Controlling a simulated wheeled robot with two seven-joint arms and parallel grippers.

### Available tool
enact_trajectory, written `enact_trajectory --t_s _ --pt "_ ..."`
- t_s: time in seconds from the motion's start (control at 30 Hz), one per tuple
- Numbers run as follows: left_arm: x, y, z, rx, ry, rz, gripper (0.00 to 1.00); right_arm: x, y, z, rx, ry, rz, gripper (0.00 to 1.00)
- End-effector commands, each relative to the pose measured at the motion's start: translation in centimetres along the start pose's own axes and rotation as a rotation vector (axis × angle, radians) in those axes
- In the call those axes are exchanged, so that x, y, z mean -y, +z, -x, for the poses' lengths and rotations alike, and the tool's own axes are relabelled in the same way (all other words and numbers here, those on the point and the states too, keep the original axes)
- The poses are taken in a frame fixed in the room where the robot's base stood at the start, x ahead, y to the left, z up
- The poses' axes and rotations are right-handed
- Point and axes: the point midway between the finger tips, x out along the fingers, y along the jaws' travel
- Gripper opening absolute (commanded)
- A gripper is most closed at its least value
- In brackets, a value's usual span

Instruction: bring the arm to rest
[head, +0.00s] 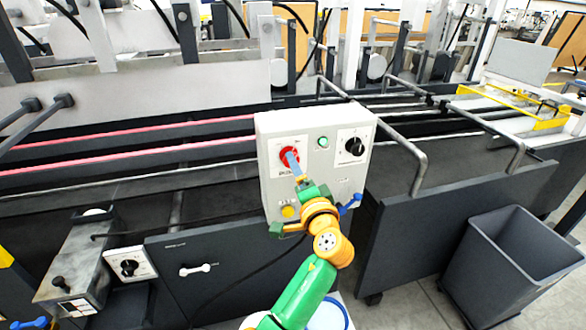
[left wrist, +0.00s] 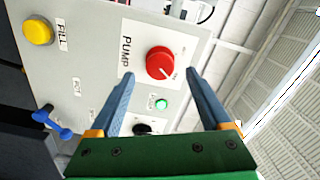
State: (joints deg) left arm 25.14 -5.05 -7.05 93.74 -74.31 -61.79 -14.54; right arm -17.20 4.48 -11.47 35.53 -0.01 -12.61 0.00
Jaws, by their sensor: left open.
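My left gripper (head: 294,160) is in front of the grey control box (head: 352,122), at the red PUMP knob (head: 289,156). In the left wrist view, the open fingers of the left gripper (left wrist: 161,74) point at the box, with the red knob (left wrist: 160,63) showing between their tips. Nothing is held between them. I cannot tell whether a finger touches the knob. My left arm reaches up from the bottom of the head view. My right gripper is not in view.
The box also carries a green button (head: 323,142), a black knob (head: 354,147), a yellow button (head: 289,212) and a blue lever (head: 350,204). Bent rail handles (head: 417,165) stand to its right. A dark bin (head: 514,255) stands on the floor at right.

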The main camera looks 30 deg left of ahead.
Motion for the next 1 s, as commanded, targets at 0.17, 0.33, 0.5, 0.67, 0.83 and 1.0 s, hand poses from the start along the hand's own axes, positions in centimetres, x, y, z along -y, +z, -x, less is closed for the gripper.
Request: enact_trajectory --t_s 0.17,0.33,0.5,0.67,0.83,1.0 --pt "-0.3 0.2 2.7 0.001 0.002 0.001 0.81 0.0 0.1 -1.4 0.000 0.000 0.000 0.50" --pt "0.0 0.1 3.0 0.002 0.000 -0.001 0.81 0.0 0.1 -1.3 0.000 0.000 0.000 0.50" --pt "0.0 0.1 3.0 0.002 0.000 -0.001 0.81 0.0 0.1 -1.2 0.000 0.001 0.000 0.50" --pt "-0.9 0.1 3.0 -0.008 0.019 -0.011 0.81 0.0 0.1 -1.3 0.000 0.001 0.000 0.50" --pt "-13.3 0.8 4.1 -0.126 0.298 -0.112 0.81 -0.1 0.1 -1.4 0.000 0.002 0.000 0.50" --pt "-29.4 7.6 10.2 -0.162 0.732 -0.141 0.81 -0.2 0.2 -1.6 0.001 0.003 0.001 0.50"
